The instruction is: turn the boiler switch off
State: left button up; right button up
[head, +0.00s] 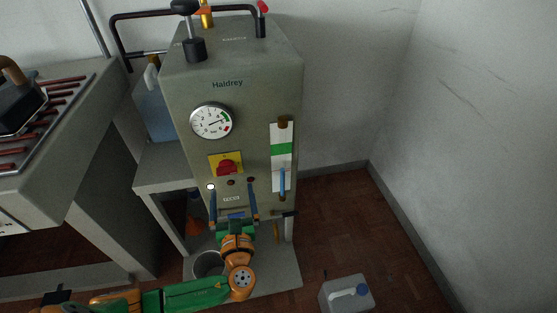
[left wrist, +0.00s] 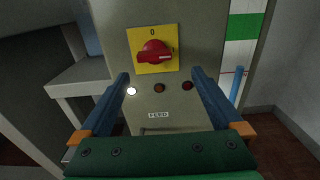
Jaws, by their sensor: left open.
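The boiler (head: 240,100) is a grey-green cabinet marked Haldrey. Its switch is a red rotary knob (head: 229,168) on a yellow plate, seen larger in the left wrist view (left wrist: 153,52). The knob's grip lies roughly horizontal with its white mark at the right, while the 0 is at the top of the plate. My left gripper (head: 231,186) is open and empty, in front of the panel just below the knob. In the left wrist view its blue fingers (left wrist: 160,76) stand wide apart, one on either side below the knob. My right gripper is not in view.
A gauge (head: 211,121) sits above, a level strip (head: 281,148) to the right.

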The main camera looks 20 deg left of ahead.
aim_at(227, 174)
pick_arm(q)
jog(key=x, duration=0.4)
jog(key=a+b+x, duration=0.1)
jog(key=x, duration=0.1)
jog(key=shift+s+d+r, duration=0.1)
jog(key=shift+s+r, duration=0.2)
jog(key=shift+r, duration=0.1)
jog(key=shift+w, duration=0.25)
jog(key=c, duration=1.4)
